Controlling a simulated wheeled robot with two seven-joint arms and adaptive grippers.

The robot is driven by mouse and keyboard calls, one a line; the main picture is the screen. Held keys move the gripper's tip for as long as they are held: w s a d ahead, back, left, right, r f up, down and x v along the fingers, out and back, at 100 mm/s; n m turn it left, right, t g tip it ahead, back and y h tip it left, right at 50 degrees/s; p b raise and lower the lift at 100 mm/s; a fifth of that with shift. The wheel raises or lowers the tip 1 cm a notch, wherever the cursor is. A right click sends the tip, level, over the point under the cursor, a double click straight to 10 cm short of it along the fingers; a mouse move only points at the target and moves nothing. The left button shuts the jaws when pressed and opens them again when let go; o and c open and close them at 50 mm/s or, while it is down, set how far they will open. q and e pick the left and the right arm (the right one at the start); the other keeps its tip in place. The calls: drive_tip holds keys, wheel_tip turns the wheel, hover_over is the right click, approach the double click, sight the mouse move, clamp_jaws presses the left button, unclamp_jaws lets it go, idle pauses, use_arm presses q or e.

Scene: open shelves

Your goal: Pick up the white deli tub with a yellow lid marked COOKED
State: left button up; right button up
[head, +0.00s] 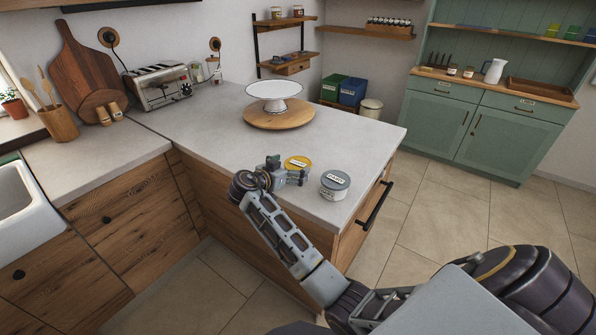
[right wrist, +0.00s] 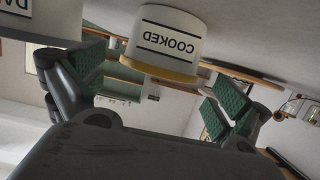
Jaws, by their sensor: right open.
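The white deli tub with a yellow lid (head: 298,161) stands upright on the counter near its front edge. In the head view the gripper partly hides its body. In the right wrist view, which is upside down, the white tub (right wrist: 168,38) shows its COOKED label, with the yellow lid lowest in the picture. My right gripper (head: 288,176) is open at the tub's near side. Its green-padded fingers (right wrist: 158,85) are spread to either side of the tub in the wrist view, with no visible contact. My left gripper is not in view.
A second tub with a grey-blue lid (head: 335,183) stands close to the right, near the counter corner. A white cake stand (head: 274,90) on a round wooden board (head: 279,118) stands behind. The counter (head: 215,135) left of the tub is clear.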

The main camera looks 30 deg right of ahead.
sight(294, 167)
drive_tip(key=x, duration=0.3)
drive_tip(key=shift+f, duration=0.1)
drive_tip(key=shift+w+d+f, duration=0.2)
drive_tip(key=shift+w+d, duration=0.05)
drive_tip(key=shift+d, duration=0.4)
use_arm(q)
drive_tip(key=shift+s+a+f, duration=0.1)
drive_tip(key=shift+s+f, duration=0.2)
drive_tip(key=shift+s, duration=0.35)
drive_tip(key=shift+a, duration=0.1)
